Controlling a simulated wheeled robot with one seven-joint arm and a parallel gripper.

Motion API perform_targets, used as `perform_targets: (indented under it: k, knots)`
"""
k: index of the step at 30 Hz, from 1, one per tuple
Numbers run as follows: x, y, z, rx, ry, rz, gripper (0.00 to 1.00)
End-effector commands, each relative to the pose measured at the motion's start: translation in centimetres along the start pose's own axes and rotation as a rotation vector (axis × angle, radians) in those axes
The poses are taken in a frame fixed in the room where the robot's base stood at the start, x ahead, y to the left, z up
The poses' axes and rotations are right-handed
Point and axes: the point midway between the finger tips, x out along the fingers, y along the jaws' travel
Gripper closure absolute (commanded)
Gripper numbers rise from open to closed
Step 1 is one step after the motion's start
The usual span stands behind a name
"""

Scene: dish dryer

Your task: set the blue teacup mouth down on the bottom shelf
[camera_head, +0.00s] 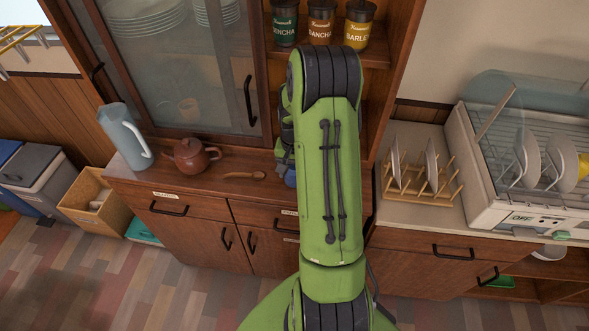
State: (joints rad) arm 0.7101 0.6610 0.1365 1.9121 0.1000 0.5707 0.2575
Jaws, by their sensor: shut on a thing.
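My green arm covers the middle of the head view and hides most of my gripper (286,172). Only a grey sliver of the gripper shows at the arm's left edge, in front of the open part of the wooden cupboard. A small patch of the blue teacup (291,179) shows there at the gripper, low and close to the counter top. The gripper is shut on it. Which way its mouth faces, and whether it touches the surface below, cannot be seen. The bottom shelf is largely hidden behind my arm.
Three labelled jars (321,22) stand on a shelf above. A brown teapot (192,155), wooden spoon (245,175) and light-blue pitcher (125,137) stand left on the counter. A plate rack (426,180) and dish dryer (520,205) with plates are on the right.

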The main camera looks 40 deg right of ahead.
Motion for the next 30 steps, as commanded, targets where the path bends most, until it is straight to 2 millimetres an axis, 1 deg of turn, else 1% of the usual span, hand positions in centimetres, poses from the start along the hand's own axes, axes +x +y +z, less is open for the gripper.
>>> perform_targets:
  k: [13, 14, 18, 19, 26, 28, 30]
  knots:
    - [0.9, 0.0, 0.0, 0.0, 0.001, 0.0, 0.72]
    - [0.8, 0.0, 0.0, 0.0, 0.001, 0.0, 0.32]
    - [0.7, 0.0, 0.0, 0.0, 0.0, 0.0, 0.11]
    - [0.7, 0.0, 0.0, 0.0, 0.0, 0.0, 0.07]
    - [0.7, 0.0, 0.0, 0.0, 0.0, 0.0, 0.07]
    - [0.4, 0.0, 0.0, 0.0, 0.0, 0.0, 0.07]
    - [-0.5, 0.0, -0.1, 0.0, 0.003, -0.001, 0.07]
